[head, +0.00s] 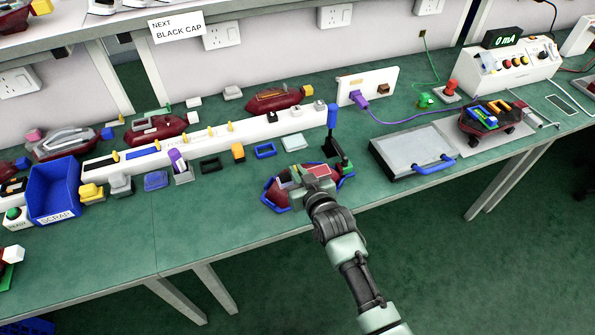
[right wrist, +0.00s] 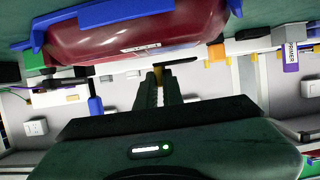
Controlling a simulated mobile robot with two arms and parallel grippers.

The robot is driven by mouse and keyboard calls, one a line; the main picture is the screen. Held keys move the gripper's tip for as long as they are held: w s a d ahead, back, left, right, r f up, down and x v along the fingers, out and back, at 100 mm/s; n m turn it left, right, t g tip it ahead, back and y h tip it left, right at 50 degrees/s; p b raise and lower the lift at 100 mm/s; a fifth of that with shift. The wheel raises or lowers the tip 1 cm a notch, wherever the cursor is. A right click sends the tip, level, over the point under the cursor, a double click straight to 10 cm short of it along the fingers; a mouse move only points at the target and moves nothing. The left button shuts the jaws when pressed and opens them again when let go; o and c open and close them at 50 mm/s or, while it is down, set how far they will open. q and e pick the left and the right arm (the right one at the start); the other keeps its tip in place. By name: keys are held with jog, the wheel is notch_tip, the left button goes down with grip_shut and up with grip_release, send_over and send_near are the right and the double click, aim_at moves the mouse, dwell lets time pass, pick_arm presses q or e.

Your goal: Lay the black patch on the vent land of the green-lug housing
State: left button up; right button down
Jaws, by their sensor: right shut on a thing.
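The dark red housing sits in a blue cradle (head: 272,202) near the bench's front edge. Its red top (head: 318,170) shows beside my right gripper (head: 297,181), which covers much of it in the head view. In the right wrist view, the housing (right wrist: 135,36) appears upside down at the top, with a green lug (right wrist: 33,60) at its left. My right gripper (right wrist: 157,84) is shut on a thin black piece, the black patch (right wrist: 180,61), seen nearly edge-on at the fingertips. It seems apart from the housing. The vent land cannot be made out. My left gripper is out of view.
A blue-black upright tool (head: 334,130) stands just behind the housing. A grey plate with a blue handle (head: 410,150) lies to the right. A long white rack (head: 215,140), a black frame (head: 210,164) and a blue scrap bin (head: 55,190) are to the left.

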jog(key=shift+s+f+b, duration=0.1)
jog(key=shift+f+b, duration=0.5)
jog(key=shift+f, duration=0.4)
jog(key=c, duration=1.5)
grip_release()
jog(key=shift+r, duration=0.1)
jog(key=shift+c, duration=0.2)
jog(key=shift+o, duration=0.3)
jog(key=shift+s, duration=0.1)
jog(key=v, duration=0.7)
jog(key=shift+s+d+r, duration=0.15)
jog(key=shift+r, duration=0.1)
